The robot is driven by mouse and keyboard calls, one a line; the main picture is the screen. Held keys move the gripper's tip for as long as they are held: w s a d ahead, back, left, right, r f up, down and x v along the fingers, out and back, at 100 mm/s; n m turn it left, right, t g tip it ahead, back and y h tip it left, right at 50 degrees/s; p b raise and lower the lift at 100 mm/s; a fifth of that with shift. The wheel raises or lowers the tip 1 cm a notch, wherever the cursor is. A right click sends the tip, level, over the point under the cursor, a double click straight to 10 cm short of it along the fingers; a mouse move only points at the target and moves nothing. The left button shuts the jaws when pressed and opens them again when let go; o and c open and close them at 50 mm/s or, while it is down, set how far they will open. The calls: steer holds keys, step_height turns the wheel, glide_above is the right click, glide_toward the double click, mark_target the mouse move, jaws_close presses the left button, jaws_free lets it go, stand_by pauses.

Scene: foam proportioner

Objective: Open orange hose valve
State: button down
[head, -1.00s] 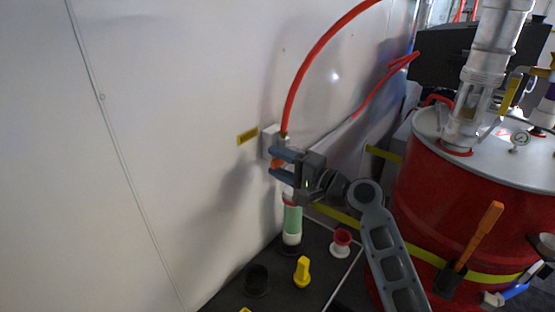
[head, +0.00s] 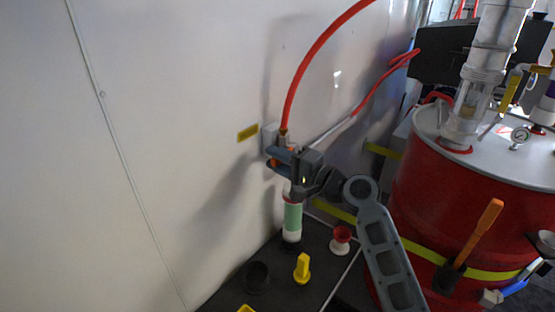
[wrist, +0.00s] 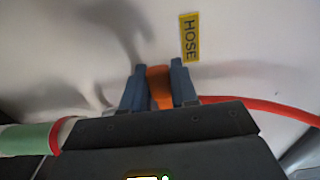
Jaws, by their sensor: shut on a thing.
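The orange valve handle (wrist: 159,88) sits between the two blue-grey fingers of my gripper (wrist: 160,72) in the wrist view. The fingers are shut on it. In the head view my gripper (head: 272,157) is at the wall, at the lower end of the orange-red hose (head: 302,75). Only a small bit of orange handle shows between the fingers there. A brass-coloured fitting (head: 283,139) shows just above the gripper, under the hose end. The valve body is mostly hidden by the gripper.
A yellow HOSE label (head: 248,133) is on the white wall left of the gripper. A green and white cylinder (head: 292,220) stands just below it. A red drum (head: 415,205) is at the right. A yellow knob (head: 302,270) is on the dark surface below.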

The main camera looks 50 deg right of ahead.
steer(key=shift+f+b, duration=0.2)
steer(key=shift+b, duration=0.1)
steer(key=shift+f+n+b, duration=0.35)
steer(key=shift+n+b, duration=0.15)
steer(key=shift+b, duration=0.25)
steer(key=shift+w+d+f+n+b, duration=0.1)
steer(key=shift+d+f+n+b, duration=0.95)
steer(key=shift+n+b, duration=2.1)
steer(key=shift+s+d+f+n+b, duration=0.1)
steer(key=shift+d+f+n+b, duration=0.95)
steer(key=shift+n+b, duration=2.1)
steer(key=shift+w+d+f+n+b, duration=0.1)
steer(key=shift+d+f+n+b, duration=1.4)
steer(key=shift+b, duration=2.9)
steer(key=shift+a+r+n, duration=0.3)
steer(key=shift+r+n, duration=0.2)
steer(key=shift+r, duration=0.15)
steer(key=c, duration=1)
jaws_free()
steer(key=shift+o, duration=0.2)
steer(key=shift+r, duration=0.1)
